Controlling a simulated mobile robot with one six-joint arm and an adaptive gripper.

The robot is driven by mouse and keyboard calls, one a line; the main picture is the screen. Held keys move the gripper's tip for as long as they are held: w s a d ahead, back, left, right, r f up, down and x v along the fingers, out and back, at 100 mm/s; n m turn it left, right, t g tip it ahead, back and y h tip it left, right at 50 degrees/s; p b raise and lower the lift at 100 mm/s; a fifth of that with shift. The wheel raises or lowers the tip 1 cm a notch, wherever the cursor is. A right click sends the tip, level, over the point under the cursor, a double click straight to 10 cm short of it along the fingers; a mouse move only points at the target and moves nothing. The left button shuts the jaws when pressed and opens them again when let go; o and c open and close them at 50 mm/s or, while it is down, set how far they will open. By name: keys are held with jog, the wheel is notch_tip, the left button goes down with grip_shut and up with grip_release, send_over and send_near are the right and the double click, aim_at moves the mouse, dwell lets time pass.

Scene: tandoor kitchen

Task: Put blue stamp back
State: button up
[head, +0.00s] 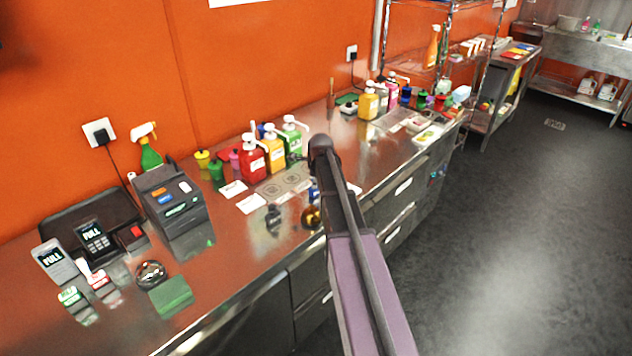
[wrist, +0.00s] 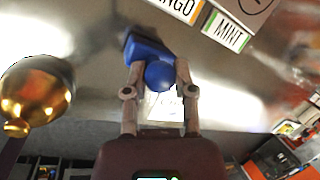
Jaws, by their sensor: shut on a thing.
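The blue stamp (wrist: 145,47), with a rounded blue knob and a block-shaped base, is held between the two fingers of my gripper (wrist: 159,70) in the wrist view. The fingers are shut on its knob. In the head view a little of the blue stamp (head: 314,193) shows beside my arm, over the steel counter; most of my gripper is hidden there. White cards lettered MINT (wrist: 228,33) and, partly cut off, "NGO" (wrist: 182,8) lie beyond the stamp in the wrist view. I cannot tell whether the stamp touches the counter.
A gold rounded object (wrist: 35,92) stands left of my gripper. Red (head: 252,160), yellow (head: 275,150) and green (head: 292,138) pump bottles stand behind on the counter. A dark printer-like machine (head: 172,200) is to the left. White cards (head: 251,204) lie on the counter.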

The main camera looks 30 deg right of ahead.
jog(key=o, duration=0.9)
jog(key=p+v, duration=1.1)
jog(key=v, duration=0.1)
jog(key=shift+p, duration=0.4)
jog(key=shift+r, duration=0.1)
dwell(0.5)
jog(key=s+a+n+g, duration=0.3)
jog(key=s+a+n, duration=1.8)
jog(key=n, duration=0.4)
jog(key=shift+s+a+f+n+g+y, duration=0.4)
jog(key=shift+a+f, duration=0.05)
jog(key=shift+a, duration=0.2)
